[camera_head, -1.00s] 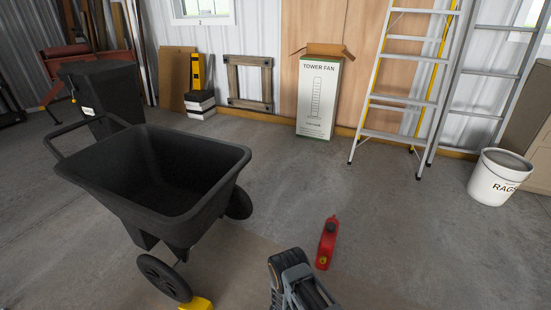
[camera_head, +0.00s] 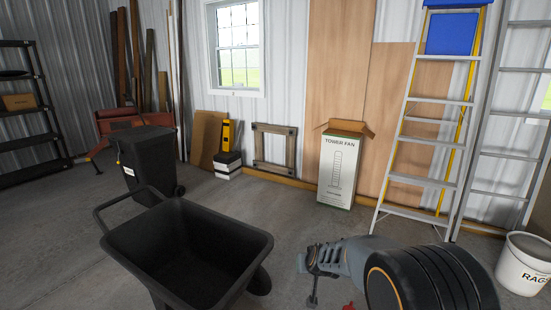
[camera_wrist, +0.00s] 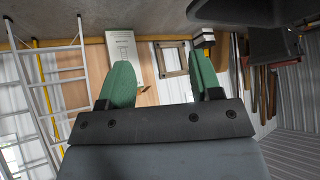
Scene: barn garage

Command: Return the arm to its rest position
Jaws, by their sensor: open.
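My gripper (camera_head: 312,262) is at the lower middle right of the head view, at the end of my raised grey and black arm. In the upside-down wrist view its two green fingers (camera_wrist: 161,84) stand apart with nothing between them. The gripper is open and empty. A small piece of a red object (camera_head: 348,306) shows on the floor at the bottom edge of the head view, below my arm. The rest of it is out of view.
A black wheelbarrow (camera_head: 190,250) stands left of my gripper. A tower fan box (camera_head: 341,170), a stepladder (camera_head: 437,150) and a wooden frame (camera_head: 273,148) are by the back wall. A white rags bucket (camera_head: 523,265) is at the right. Open floor lies before the box.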

